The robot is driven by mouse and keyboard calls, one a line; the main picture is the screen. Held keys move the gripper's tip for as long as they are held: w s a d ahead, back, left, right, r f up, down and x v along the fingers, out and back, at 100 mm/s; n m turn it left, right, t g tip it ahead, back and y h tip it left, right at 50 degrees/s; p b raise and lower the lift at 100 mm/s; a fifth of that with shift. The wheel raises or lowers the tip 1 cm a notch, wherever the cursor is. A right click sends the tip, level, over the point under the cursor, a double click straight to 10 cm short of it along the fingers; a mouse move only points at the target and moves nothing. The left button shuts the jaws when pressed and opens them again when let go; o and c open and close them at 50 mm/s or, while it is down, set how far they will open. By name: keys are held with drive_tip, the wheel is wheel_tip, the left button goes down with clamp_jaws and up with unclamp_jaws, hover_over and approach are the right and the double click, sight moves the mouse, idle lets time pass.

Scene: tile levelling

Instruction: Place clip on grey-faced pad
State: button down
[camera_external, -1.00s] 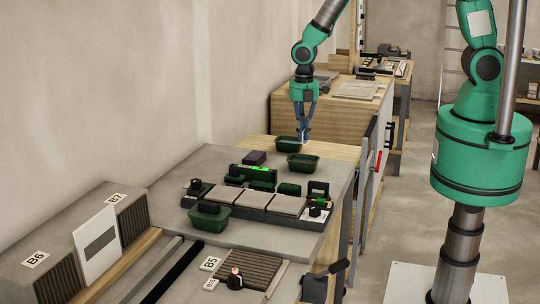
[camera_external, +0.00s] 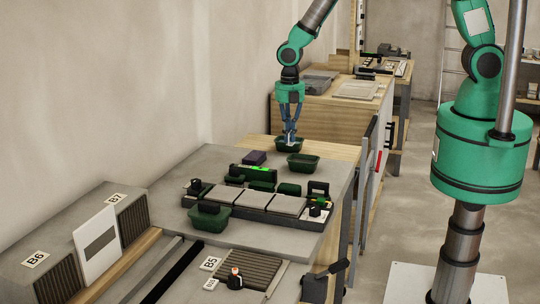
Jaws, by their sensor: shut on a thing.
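My gripper (camera_external: 290,139) points down at the far green bin (camera_external: 279,148), with its fingertips at or inside the bin's mouth. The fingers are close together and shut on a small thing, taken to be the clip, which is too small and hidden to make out. No pad with a clearly grey face can be told apart at this size. Three grey tiles (camera_external: 252,199) lie in a row on a dark tray (camera_external: 300,223), with small dark green blocks (camera_external: 289,189) behind them.
A second green bin (camera_external: 303,164) stands just right and nearer, and a third (camera_external: 209,219) at the tray's left front. A purple box (camera_external: 254,158) sits behind the tray. A white panel with a grey rectangle (camera_external: 99,246) stands at left. The grey bench (camera_external: 190,165) is clear left of the box.

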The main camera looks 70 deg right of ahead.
drive_tip(key=p, duration=0.1)
hover_over(252, 155)
drive_tip(key=shift+w+d+f, duration=0.1)
drive_tip(key=shift+d+f, duration=0.1)
drive_tip(key=shift+f, duration=0.4)
drive_tip(key=shift+f+p, duration=0.35)
drive_tip(key=shift+f, duration=1.4)
drive_tip(key=shift+f, duration=0.15)
drive_tip(key=c, duration=1.9)
unclamp_jaws()
wheel_tip(252, 155, up, 12)
drive_tip(key=b, duration=0.1)
